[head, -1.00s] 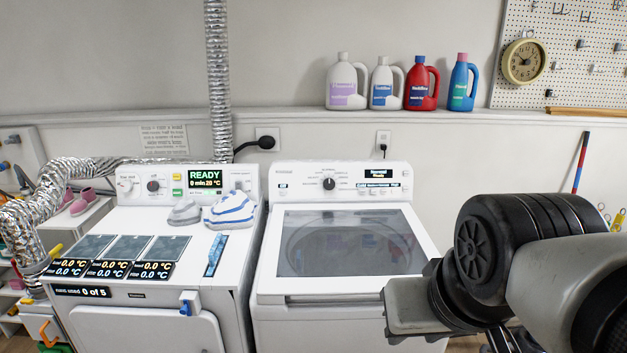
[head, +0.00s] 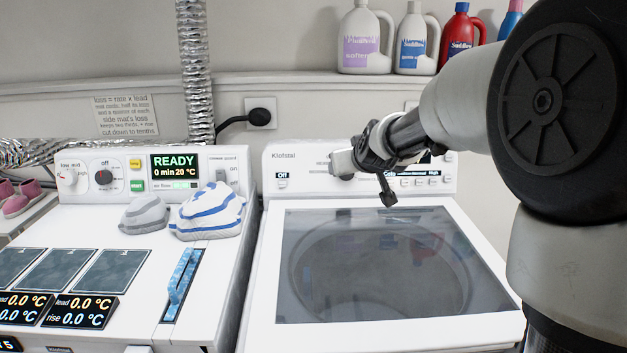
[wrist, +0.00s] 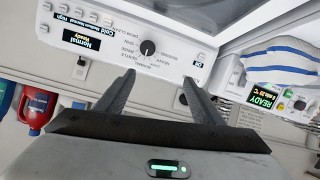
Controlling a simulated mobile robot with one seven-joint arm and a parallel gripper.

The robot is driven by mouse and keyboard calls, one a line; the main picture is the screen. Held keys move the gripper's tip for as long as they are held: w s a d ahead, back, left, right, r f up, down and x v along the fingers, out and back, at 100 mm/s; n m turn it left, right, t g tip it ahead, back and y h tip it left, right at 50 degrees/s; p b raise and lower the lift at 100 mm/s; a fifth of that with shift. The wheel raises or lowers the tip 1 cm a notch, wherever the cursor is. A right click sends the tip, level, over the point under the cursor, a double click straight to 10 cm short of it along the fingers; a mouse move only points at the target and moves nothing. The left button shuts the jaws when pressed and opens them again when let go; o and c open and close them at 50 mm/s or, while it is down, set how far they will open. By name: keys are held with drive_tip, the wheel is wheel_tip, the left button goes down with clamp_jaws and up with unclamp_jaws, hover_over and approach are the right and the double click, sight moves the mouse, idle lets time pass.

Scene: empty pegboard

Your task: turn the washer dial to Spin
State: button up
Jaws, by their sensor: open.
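The washer (head: 460,335) is the white top-loader with a closed glass lid, right of the dryer. Small labels ring the dial. The washer's display (wrist: 81,39) reads Normal, Ready. My gripper (wrist: 158,82) is open and empty; its two fingers straddle the dial in that view but appear short of it. In the head view my gripper (head: 364,178) is in front of the washer panel.
The dryer (head: 225,270) at left reads READY, with a grey and a blue-striped cloth item (head: 207,212) on top. Several detergent bottles (head: 366,45) stand on the shelf above. An outlet with a black plug (head: 260,114) is on the wall between.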

drive_tip(key=shift+t+h, duration=0.5)
drive_tip(key=shift+t, duration=0.3)
drive_tip(key=f+x, duration=0.1)
drive_tip(key=x, duration=0.8)
drive_tip(key=s+d+f+x, duration=0.1)
drive_tip(key=x, duration=0.8)
drive_tip(key=d+f+x, duration=0.1)
drive_tip(key=x, duration=0.8)
drive_tip(key=shift+w+d+f+b, duration=0.15)
drive_tip(key=shift+w+f+b, duration=0.05)
drive_tip(key=shift+b, duration=0.15)
drive_tip(key=c, duration=1.1)
drive_tip(key=shift+o, duration=0.2)
drive_tip(key=shift+m, duration=0.3)
